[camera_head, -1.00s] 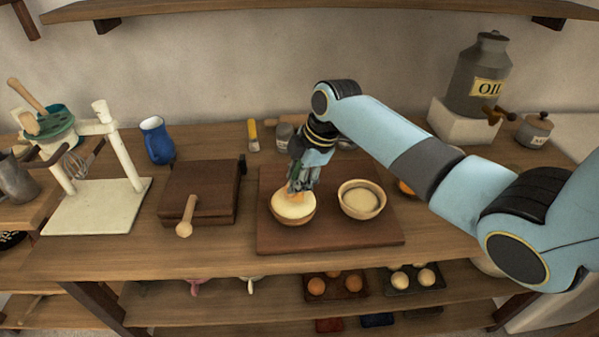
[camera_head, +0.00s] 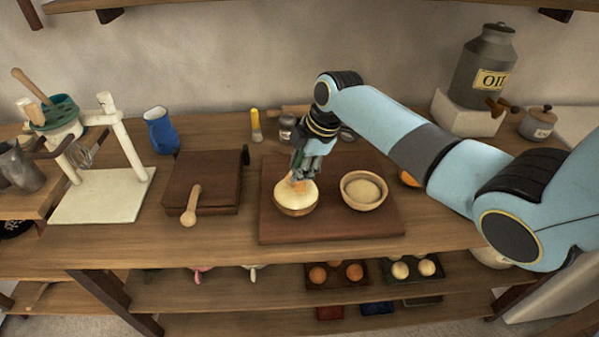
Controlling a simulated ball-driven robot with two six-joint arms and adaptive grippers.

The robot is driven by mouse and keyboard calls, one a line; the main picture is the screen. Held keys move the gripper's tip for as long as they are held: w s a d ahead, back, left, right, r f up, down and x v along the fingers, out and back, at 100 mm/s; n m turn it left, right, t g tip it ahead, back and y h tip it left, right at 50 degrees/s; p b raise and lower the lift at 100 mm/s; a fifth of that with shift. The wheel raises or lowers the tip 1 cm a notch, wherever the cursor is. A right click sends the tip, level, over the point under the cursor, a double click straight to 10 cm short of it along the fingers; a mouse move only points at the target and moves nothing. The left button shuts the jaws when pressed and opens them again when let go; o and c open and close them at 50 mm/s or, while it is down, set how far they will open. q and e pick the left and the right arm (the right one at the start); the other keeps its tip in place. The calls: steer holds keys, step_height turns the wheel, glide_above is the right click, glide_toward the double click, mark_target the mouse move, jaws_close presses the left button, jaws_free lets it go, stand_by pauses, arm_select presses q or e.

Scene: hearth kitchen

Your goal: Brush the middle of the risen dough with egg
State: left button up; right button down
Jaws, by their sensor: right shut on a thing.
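The pale, domed dough (camera_head: 297,199) sits in a small wooden bowl on a dark wooden board (camera_head: 330,230). My right gripper (camera_head: 301,174) is directly above the dough, pointing down. It is shut on a small brush, of which only an orange-tan part (camera_head: 293,183) shows, at the top of the dough. The gripper hides most of the brush, and I cannot tell exactly how firmly it touches the dough. A second bowl (camera_head: 364,191) with grainy, pale contents stands to the right on the same board. My left gripper is not in view.
A yellow-handled tool (camera_head: 256,125) and a jar (camera_head: 287,128) stand behind. A blue jug (camera_head: 160,131) and white stand (camera_head: 103,196) are further left. The oil can (camera_head: 484,75) is at back right. Eggs (camera_head: 335,273) lie on the shelf below.

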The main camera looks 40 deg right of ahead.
steer(key=shift+s+a+r+p, duration=0.25)
steer(key=shift+s+a+p, duration=0.25)
steer(key=shift+s+p, duration=0.4)
steer(key=shift+s+a+f+p, duration=0.15)
steer(key=shift+s+a+p, duration=0.2)
steer(key=shift+s+a, duration=0.15)
steer(key=shift+d, duration=0.1)
steer(key=shift+r, duration=2.95)
steer(key=shift+r, duration=0.1)
step_height(320, 180, up, 3)
steer(key=shift+f, duration=0.1)
